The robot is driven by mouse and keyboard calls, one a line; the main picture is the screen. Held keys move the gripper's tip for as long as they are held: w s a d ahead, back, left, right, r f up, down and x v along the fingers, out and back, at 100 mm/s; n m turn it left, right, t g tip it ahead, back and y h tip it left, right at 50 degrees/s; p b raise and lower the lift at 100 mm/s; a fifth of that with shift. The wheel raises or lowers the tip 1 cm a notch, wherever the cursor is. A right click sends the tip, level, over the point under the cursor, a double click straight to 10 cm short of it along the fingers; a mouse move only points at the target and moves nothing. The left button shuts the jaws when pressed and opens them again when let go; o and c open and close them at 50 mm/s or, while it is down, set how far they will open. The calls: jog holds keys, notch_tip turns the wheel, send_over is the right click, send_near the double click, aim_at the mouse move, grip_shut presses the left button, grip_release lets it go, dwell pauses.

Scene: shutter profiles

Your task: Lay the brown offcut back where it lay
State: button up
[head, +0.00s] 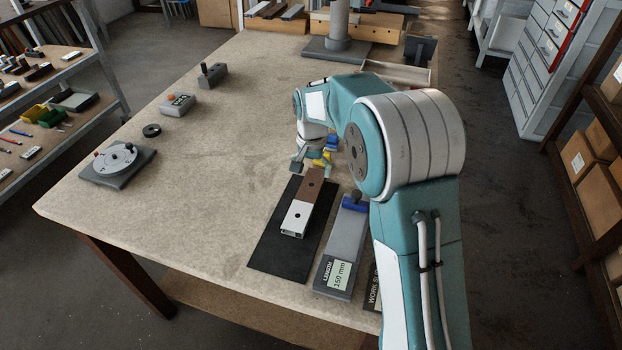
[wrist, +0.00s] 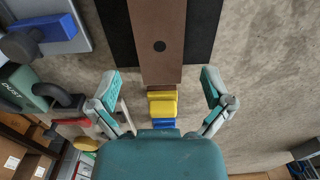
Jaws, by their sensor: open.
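The brown offcut (head: 311,187) lies lengthwise on the black mat (head: 266,252), end to end with a white piece (head: 296,217). The two look in line; whether they touch is unclear. In the wrist view the brown offcut (wrist: 160,22) shows a dark round hole, and its near end reaches between my fingers. My gripper (wrist: 161,80) is open, with a gap on each side of the offcut and nothing held. In the head view my gripper (head: 311,168) is at the offcut's far end, partly hidden by my arm.
A grey length gauge (head: 346,238) marked 150 mm, with a blue block (head: 354,203), stands right of the mat. Yellow (wrist: 162,107) and blue pieces lie beyond the offcut's end. A dial turntable (head: 118,162) and small fixtures stand left. The table's middle left is clear.

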notch_tip(320, 180, up, 9)
jog(key=s+d+r+n+t, duration=0.1)
jog(key=s+d+r, duration=0.2)
jog(key=s+r, duration=0.35)
jog(key=s+d+n+t, duration=0.1)
jog(key=s+d+t, duration=0.1)
jog(key=s, duration=1)
jog(key=s+d+n+t, duration=0.2)
jog(key=s+d, duration=0.3)
jog(key=s, duration=0.8)
jog(key=shift+n+t, duration=0.3)
